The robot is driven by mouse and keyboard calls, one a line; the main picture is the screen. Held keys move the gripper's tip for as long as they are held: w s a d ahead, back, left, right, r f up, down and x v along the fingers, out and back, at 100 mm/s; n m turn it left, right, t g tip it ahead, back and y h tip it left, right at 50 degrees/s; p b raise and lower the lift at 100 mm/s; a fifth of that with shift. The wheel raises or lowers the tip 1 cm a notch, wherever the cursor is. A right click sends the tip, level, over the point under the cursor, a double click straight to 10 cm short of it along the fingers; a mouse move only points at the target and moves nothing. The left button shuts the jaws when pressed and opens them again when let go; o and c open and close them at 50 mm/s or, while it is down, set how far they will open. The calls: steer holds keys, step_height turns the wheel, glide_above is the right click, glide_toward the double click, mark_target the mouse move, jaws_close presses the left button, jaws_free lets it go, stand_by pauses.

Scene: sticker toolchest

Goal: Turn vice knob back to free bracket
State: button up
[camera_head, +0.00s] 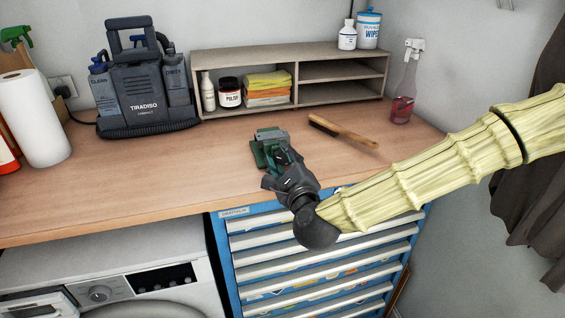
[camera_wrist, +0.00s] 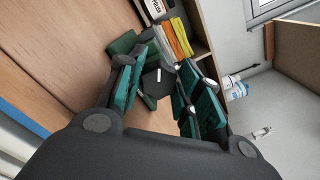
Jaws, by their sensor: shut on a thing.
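A small green vice (camera_head: 262,157) stands on the wooden worktop near its front edge, above the blue drawer chest. A grey-green piece (camera_head: 270,134), perhaps the bracket, sits at the top of the vice; I cannot tell how firmly it is held. My gripper (camera_head: 284,168) is at the near side of the vice and hides part of it. In the wrist view, my gripper (camera_wrist: 160,88) has its two fingers on either side of a dark knob (camera_wrist: 155,88) with a white mark, and is shut on it. Green vice parts (camera_wrist: 122,44) show behind the fingers.
A brush (camera_head: 343,131) lies right of the vice, and a spray bottle (camera_head: 404,88) stands farther right. A wooden shelf (camera_head: 290,54) holds cloths and jars at the back. A dark cleaning machine (camera_head: 145,85) stands at left. Worktop left of the vice is clear.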

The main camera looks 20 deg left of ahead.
steer(key=shift+n, duration=0.6)
steer(key=o, duration=1)
steer(key=shift+o, duration=0.2)
steer(key=shift+f, duration=0.1)
